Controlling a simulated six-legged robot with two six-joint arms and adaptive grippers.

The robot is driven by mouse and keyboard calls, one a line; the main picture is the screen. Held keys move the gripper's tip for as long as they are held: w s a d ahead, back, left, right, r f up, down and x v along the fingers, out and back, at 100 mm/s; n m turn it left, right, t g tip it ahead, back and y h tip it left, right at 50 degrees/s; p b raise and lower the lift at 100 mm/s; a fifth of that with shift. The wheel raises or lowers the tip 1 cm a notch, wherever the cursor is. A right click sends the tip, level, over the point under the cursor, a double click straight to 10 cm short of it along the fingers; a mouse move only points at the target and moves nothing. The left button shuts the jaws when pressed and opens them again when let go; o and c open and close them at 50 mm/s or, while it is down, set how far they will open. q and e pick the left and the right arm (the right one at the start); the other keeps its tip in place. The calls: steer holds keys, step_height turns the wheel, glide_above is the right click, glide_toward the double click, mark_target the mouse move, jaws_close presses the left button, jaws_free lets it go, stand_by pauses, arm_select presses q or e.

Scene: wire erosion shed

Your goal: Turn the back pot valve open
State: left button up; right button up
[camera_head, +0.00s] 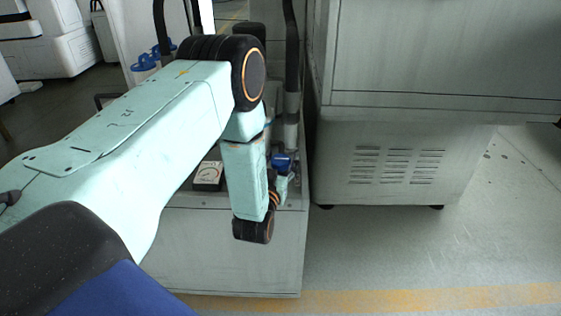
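A blue valve handle (283,160) shows at the back right of a low grey cabinet (235,250), beside an upright grey pipe. My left arm comes in from the left and bends down over the cabinet. Its wrist partly hides the valve area. My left gripper (283,174) is small and mostly hidden beyond the wrist, right at the blue handle; I cannot tell whether it touches it or whether its fingers are open. Two more blue handles (145,62) show farther back on the left, behind my arm. I cannot tell which handle is the back pot valve. My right gripper is out of view.
A large grey machine (420,60) with a vented base stands close on the right. Dark hoses and pipes rise behind the cabinet. Floor with a yellow line (430,300) is clear at the front right.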

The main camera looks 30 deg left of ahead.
arm_select(q)
steer(key=shift+f, duration=0.1)
steer(key=c, duration=0.8)
steer(key=shift+n+y, duration=0.4)
steer(key=shift+y, duration=0.2)
steer(key=o, duration=1.2)
steer(key=shift+c, duration=0.2)
steer(key=v, duration=1.2)
steer(key=shift+r, duration=0.2)
